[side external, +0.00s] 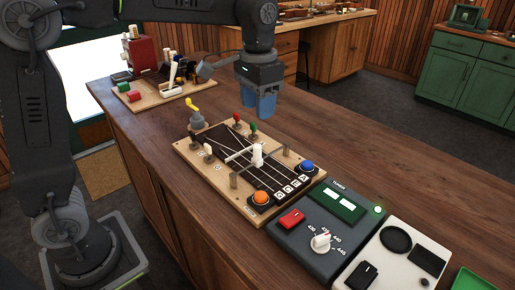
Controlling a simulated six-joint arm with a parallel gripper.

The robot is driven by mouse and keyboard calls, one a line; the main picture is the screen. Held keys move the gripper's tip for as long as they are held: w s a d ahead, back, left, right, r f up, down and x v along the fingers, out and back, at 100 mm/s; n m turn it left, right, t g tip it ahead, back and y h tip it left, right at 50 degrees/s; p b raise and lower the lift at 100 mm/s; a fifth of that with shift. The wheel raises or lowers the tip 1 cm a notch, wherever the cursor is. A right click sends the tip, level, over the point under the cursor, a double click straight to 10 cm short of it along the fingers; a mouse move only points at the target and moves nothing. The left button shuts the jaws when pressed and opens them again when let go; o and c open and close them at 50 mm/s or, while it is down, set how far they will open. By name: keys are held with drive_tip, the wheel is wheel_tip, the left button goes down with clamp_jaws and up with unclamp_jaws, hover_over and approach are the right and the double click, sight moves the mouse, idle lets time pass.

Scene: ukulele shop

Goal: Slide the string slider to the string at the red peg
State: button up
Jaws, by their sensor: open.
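The string board (222,187) is a light wooden panel with a black face and several pale strings, lying on the bench. The string slider (257,156) is a white upright knob on a crossbar over the strings, near the middle of the bar. The red peg (237,117) stands at the board's far edge, with a green peg (253,128) to its right. My gripper (259,106) has blue fingers, points down and is open and empty. It hangs above the board's far edge, apart from the slider.
A grey crank with a yellow handle (192,104) stands at the board's far left corner. An orange button (260,198) and a blue button (306,167) flank the near end. Bare bench (345,150) lies right.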

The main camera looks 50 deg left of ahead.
sight(257, 146)
wheel_tip(257, 146, down, 12)
drive_tip(key=shift+r, duration=0.15)
idle(0.3)
clamp_jaws()
idle(0.4)
